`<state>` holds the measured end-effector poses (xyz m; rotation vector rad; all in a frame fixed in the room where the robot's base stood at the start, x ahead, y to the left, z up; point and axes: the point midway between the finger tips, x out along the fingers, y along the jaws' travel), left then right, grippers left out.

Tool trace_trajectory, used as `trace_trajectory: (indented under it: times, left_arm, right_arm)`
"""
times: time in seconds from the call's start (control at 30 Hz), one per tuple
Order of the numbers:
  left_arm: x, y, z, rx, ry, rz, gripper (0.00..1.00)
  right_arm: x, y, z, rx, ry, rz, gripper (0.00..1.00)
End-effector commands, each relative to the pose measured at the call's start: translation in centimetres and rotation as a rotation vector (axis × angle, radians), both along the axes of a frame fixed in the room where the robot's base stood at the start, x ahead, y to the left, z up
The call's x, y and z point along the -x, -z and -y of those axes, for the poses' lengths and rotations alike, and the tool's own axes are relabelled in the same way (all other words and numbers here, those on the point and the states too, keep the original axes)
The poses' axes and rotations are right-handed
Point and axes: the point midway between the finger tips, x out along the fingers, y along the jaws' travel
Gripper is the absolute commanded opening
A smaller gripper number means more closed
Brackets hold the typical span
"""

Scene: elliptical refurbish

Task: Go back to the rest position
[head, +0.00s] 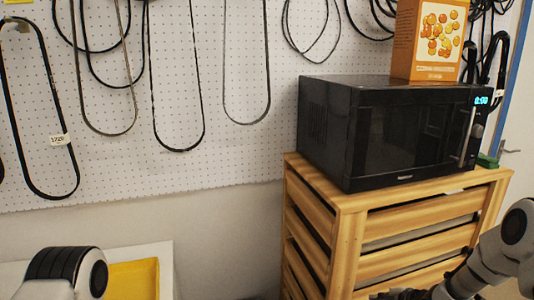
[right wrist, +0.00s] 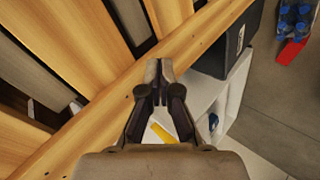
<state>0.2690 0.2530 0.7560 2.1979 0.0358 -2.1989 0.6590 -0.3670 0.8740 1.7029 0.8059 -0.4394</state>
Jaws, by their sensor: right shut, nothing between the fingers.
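My right gripper (right wrist: 159,72) points forward in the right wrist view, its fingertips together and nothing held between them. It is beside the slatted wooden crate stand (right wrist: 95,95); I cannot tell whether it touches the wood. In the head view my right arm comes in at the lower right, in front of the wooden stand (head: 347,245). Part of my left arm shows at the lower left of the head view, but my left gripper is out of view.
A black microwave (head: 400,135) sits on the stand with an orange box (head: 428,40) on top. Belts hang on the white pegboard (head: 215,170). A yellow tray (head: 133,279) lies at lower left. The right wrist view shows a white shelf (right wrist: 205,92) and grey floor (right wrist: 275,110).

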Motion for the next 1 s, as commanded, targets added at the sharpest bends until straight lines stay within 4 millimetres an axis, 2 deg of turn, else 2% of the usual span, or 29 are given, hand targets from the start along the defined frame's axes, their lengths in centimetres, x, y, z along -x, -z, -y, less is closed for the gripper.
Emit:
trace_trajectory:
  times: [0.03, 0.1, 0.17, 0.2, 0.27, 0.3, 0.37, 0.4, 0.43, 0.5, 0.53, 0.57, 0.6, 0.67, 1.0]
  left_arm:
    - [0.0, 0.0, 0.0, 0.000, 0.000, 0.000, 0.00]
    - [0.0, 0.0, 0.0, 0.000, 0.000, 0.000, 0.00]
    - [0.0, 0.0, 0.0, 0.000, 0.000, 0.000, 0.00]
    - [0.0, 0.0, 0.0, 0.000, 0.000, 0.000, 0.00]
    - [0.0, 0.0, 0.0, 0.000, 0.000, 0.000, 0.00]
    - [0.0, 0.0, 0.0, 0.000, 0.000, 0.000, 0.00]
    - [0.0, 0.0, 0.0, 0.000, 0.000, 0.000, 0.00]
    - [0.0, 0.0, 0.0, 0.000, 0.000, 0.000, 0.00]
    - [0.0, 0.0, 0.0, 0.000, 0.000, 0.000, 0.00]
    - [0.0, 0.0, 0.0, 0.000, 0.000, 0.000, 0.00]
    - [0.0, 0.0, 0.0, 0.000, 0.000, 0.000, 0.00]
    - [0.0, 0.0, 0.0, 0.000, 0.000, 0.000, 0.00]
    - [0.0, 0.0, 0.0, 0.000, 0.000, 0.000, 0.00]
    - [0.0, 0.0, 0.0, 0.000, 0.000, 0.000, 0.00]
    - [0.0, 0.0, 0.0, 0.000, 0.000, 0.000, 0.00]
  right_arm:
    - [2.7, 2.9, -3.0, -0.045, 0.015, -0.097, 0.00]
    - [6.9, 6.4, -6.5, -0.112, 0.072, -0.234, 0.00]
    - [11.0, 9.1, -9.2, -0.162, 0.141, -0.357, 0.00]
    - [14.0, 10.6, -10.7, -0.189, 0.197, -0.442, 0.00]
    - [18.8, 12.5, -12.6, -0.222, 0.301, -0.569, 0.00]
    - [22.2, 13.4, -13.5, -0.237, 0.386, -0.654, 0.00]
    - [27.6, 14.2, -14.4, -0.249, 0.542, -0.774, 0.00]
    - [31.0, 14.2, -14.6, -0.249, 0.669, -0.843, 0.00]
    - [33.4, 14.0, -14.4, -0.248, 0.775, -0.884, 0.00]
    - [37.8, 12.5, -13.2, -0.260, 1.073, -0.930, 0.00]
    - [39.1, 12.0, -12.4, -0.277, 1.212, -0.929, 0.00]
    - [39.7, 11.7, -11.9, -0.297, 1.323, -0.914, 0.00]
    - [39.5, 11.7, -11.4, -0.332, 1.417, -0.886, 0.00]
    - [39.1, 11.8, -11.3, -0.370, 1.479, -0.869, 0.00]
    - [39.0, 11.8, -11.4, -0.386, 1.502, -0.869, 0.00]
